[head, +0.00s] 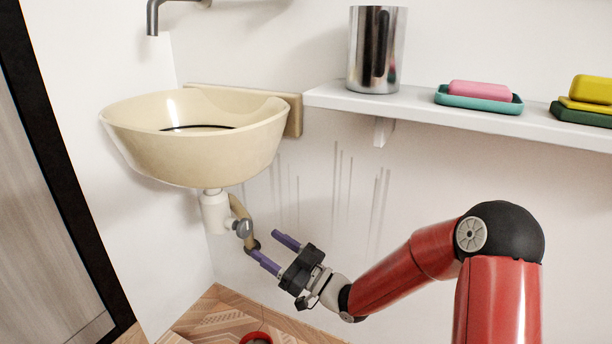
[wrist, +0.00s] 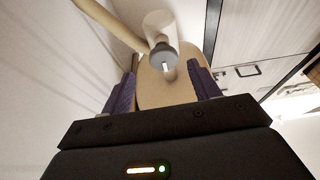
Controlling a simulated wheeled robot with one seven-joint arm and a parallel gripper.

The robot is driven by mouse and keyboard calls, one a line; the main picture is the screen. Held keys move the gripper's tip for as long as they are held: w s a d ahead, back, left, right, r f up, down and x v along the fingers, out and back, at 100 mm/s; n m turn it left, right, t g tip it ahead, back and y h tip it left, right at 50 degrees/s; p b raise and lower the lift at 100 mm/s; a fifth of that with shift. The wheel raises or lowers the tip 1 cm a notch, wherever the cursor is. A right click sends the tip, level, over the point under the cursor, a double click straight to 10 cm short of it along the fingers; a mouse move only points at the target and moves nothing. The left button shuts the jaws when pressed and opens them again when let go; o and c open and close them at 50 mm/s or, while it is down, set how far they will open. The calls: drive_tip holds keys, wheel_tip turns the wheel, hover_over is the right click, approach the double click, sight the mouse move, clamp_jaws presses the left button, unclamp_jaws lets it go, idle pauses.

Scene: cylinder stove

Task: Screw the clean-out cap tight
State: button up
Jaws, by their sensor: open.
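The clean-out cap (head: 243,228) is a grey knob on the side of the white trap (head: 214,212) under the basin. In the wrist view the cap (wrist: 162,57) is a grey disc with a light raised bar, ahead of the fingers and roughly midway between them. My gripper (head: 269,252) has two purple fingers and is open and empty, just below and right of the cap. In the wrist view my gripper (wrist: 160,90) shows one finger on each side, apart from the cap. Whether the cap is fully seated cannot be told.
A beige basin (head: 190,150) hangs above the trap. A tan pipe (head: 250,238) curves beside the cap toward the wall. A white shelf (head: 440,112) holds a metal cup (head: 376,50) and soap dishes. A red round object (head: 256,338) is on the floor.

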drive_tip(key=d+r+m+t+h+p, duration=0.1)
drive_tip(key=d+r+m+h+p, duration=0.2)
drive_tip(key=d+h, duration=0.6)
drive_tip(key=d+r+m+t+h+p, duration=0.1)
drive_tip(key=d+r+m+h+p, duration=0.15)
drive_tip(key=d+r+h, duration=0.45)
drive_tip(key=s+d+r+m+g+h, duration=0.2)
drive_tip(key=s+d+m+h, duration=0.3)
drive_tip(key=s+d, duration=0.65)
drive_tip(key=s+m+g+y+p, duration=0.1)
drive_tip(key=s+m+g+p, duration=0.1)
drive_tip(key=s, duration=1.2)
drive_tip(key=shift+a+m+g, duration=0.2)
drive_tip(key=shift+m+g, duration=0.15)
drive_tip(key=shift+g, duration=0.35)
